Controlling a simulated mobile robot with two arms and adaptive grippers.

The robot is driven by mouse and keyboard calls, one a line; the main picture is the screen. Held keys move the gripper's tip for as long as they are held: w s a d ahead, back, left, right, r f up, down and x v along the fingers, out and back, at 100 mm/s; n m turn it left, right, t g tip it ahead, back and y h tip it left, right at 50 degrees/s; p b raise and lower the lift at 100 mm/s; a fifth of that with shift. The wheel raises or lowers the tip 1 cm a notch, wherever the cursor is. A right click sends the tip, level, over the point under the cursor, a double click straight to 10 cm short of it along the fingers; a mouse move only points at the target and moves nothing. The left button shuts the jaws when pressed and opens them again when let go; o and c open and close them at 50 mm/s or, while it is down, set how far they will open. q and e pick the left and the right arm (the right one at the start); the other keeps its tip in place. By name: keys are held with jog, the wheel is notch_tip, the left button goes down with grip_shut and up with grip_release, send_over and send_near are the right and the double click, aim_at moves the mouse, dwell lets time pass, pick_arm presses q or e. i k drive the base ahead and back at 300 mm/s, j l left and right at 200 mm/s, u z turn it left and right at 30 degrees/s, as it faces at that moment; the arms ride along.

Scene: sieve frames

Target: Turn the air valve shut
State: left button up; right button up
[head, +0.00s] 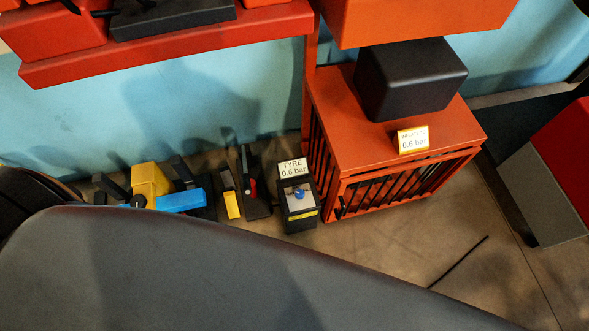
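No part is clearly labelled as the air valve. In the head view, a small black box (298,221) stands on the floor left of the orange cabinet. It has a pale top face with a blue knob (299,194) and a sign (293,168) reading "TYRE 0.6 bar". To its left, a yellow block (150,182) stands beside a blue bar (181,202). I cannot tell whether either blue part is the valve's handle, or whether it is open or shut. Neither of my grippers shows.
The orange slatted cabinet (352,148) carries a black box (410,76) and a yellow-edged label (413,140) reading 0.6 bar. A red shelf (170,50) overhangs the blue wall. Bare floor (400,235) lies before the cabinet. A dark grey shape covers much of the lower view.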

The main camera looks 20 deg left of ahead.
aim_at(299, 194)
jog(key=k+j, duration=0.3)
jog(key=k, duration=0.15)
jog(key=k+j+u, duration=0.15)
jog(key=k, duration=0.25)
jog(key=j, duration=0.1)
